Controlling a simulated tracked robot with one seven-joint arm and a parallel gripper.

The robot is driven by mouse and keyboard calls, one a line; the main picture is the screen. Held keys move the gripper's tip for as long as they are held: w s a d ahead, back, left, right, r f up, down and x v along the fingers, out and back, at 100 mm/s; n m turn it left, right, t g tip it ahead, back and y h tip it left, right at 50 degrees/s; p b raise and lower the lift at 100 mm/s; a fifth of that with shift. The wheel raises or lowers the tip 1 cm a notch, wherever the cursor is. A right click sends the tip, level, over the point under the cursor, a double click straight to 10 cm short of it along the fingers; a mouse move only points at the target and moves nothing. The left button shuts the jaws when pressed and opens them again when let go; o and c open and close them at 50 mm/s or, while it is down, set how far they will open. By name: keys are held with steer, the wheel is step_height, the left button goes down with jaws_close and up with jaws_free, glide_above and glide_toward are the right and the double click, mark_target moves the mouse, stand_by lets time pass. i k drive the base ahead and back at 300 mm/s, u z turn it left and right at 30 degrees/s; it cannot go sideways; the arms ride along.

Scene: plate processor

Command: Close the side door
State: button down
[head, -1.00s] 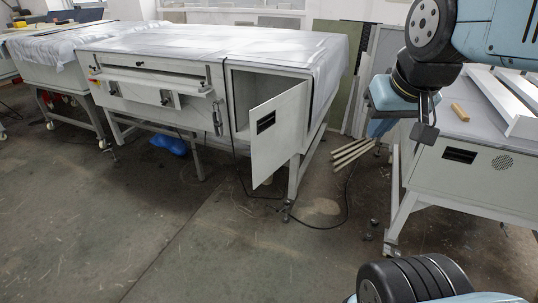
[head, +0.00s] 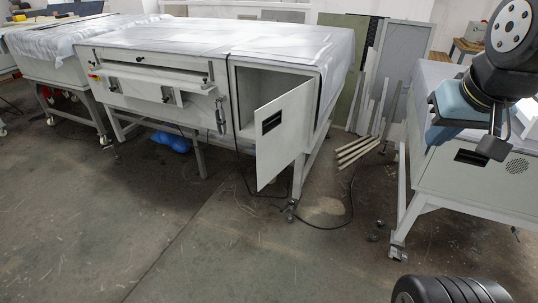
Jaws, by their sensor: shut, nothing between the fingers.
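The side door (head: 283,133) is a pale panel with a dark slot handle (head: 271,122). It stands open at the right end of the plate processor (head: 165,45), swung out toward the front, and the open compartment (head: 246,92) shows behind it. My gripper (head: 492,148) hangs at the right of the view, well to the right of the door and apart from it, in front of the right-hand table. It is shut and empty; its dark fingertips point down.
A second grey cabinet table (head: 440,185) stands at the right, behind my gripper. Several pale bars (head: 355,150) lie on the floor between it and the processor. A black cable (head: 345,215) lies near the processor's leg. The floor in front (head: 220,245) is clear.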

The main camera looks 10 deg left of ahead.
mark_target(282, 124)
steer(key=z, duration=0.05)
steer(key=i, duration=1)
steer(key=u, duration=0.05)
